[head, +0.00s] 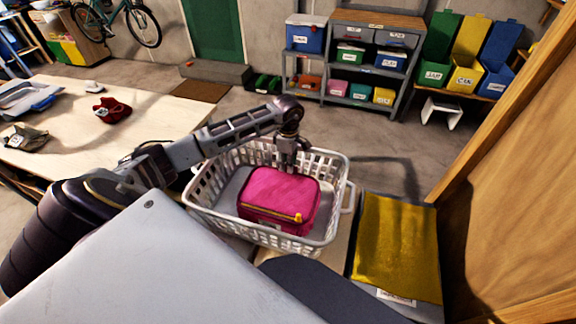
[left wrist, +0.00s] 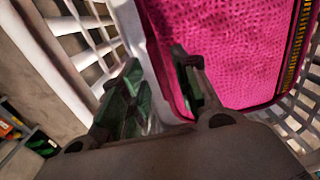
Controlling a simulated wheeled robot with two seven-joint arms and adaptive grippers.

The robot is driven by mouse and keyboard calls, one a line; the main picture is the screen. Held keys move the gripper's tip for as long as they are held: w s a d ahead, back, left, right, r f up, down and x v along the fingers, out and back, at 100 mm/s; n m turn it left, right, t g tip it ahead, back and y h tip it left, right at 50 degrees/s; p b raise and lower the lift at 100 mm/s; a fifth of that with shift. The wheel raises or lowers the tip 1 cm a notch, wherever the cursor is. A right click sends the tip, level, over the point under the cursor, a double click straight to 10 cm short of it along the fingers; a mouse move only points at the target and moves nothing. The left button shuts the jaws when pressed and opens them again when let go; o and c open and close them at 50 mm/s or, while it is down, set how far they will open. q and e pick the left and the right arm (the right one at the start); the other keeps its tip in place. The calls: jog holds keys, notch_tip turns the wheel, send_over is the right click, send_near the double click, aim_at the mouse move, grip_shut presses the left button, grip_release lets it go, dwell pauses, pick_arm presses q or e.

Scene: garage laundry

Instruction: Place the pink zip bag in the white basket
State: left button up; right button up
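The pink zip bag (head: 280,197), with a yellow zip along its front edge, lies inside the white basket (head: 335,205). My left gripper (head: 288,162) points down into the basket at the bag's far edge. In the left wrist view its fingers (left wrist: 158,95) are apart, with a pale grey strip and a sliver of pink showing between them. One finger overlaps the pink bag (left wrist: 235,50) in that view; whether it touches the bag I cannot tell. The slatted basket wall (left wrist: 60,60) is beside the other finger. My right gripper is not in view.
A wooden table (head: 60,110) at the left holds a red item (head: 112,110) and a cap-like item (head: 25,137). A yellow cloth (head: 398,240) lies right of the basket. A shelf with bins (head: 365,60) stands at the back. A wooden panel (head: 515,180) closes the right side.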

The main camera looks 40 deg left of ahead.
pick_arm(q)
notch_tip(320, 180, up, 10)
dwell(0.6)
dwell(0.8)
